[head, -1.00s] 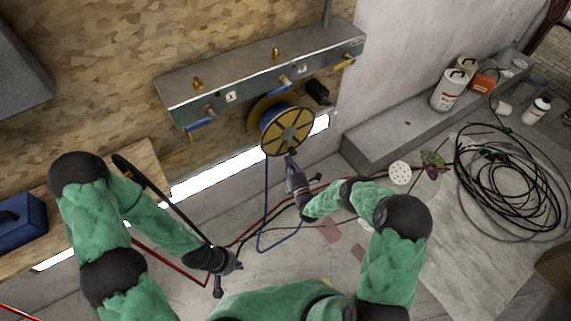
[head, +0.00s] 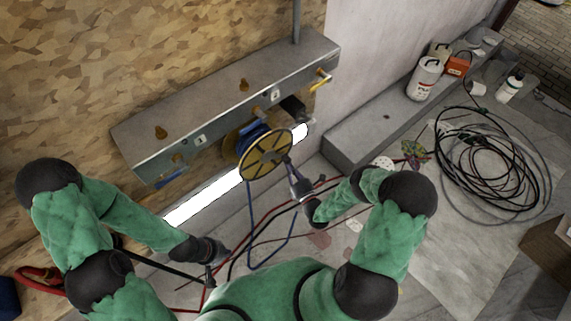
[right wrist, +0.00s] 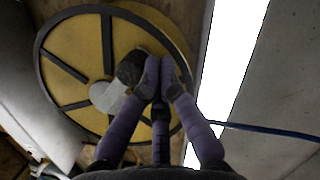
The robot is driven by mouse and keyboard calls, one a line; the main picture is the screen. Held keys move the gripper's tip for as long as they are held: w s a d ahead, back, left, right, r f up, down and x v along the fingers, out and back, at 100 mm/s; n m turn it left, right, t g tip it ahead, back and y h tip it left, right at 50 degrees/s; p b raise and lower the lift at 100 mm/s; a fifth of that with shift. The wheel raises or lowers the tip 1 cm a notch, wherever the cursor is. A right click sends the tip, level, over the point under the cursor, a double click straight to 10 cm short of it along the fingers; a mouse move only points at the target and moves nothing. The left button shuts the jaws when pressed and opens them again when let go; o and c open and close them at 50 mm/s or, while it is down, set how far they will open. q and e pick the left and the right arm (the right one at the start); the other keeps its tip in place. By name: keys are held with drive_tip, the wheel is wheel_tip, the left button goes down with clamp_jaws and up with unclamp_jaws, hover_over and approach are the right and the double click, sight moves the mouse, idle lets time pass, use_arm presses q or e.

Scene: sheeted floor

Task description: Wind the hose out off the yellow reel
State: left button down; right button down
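The yellow reel (head: 281,151) with dark spokes hangs below a grey wall housing, with blue hose (head: 249,133) wound behind its front disc. A blue length (head: 249,215) hangs from it and loops near the floor. My right gripper (head: 287,160) is at the right part of the reel's face. In the right wrist view its purple fingers (right wrist: 160,78) come together at the reel's dark crank handle (right wrist: 130,68) and look shut on it; the fingertips partly hide the contact. My left gripper (head: 210,277) is low at the left, away from the reel; its fingers are too small to judge.
The grey wall housing (head: 225,105) with brass and yellow taps is above the reel. Red and black cables (head: 262,222) cross the floor between my arms. A ledge with canisters (head: 424,78) and a coiled black hose (head: 490,165) are at the right.

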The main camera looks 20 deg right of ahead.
sight(290, 146)
drive_tip(key=shift+w+d+r, duration=0.2)
drive_tip(key=shift+d+r, duration=0.45)
drive_tip(key=shift+r, duration=0.1)
drive_tip(key=shift+w+d+r+p, duration=0.2)
drive_tip(key=shift+d+r, duration=0.15)
drive_tip(key=shift+r, duration=0.15)
drive_tip(key=shift+w+d+r+p, duration=0.15)
drive_tip(key=shift+d+r, duration=0.15)
drive_tip(key=shift+r, duration=0.15)
drive_tip(key=shift+s+r, duration=0.1)
drive_tip(key=shift+d+r+n, duration=0.15)
drive_tip(key=shift+r+n, duration=0.1)
drive_tip(key=shift+n, duration=0.25)
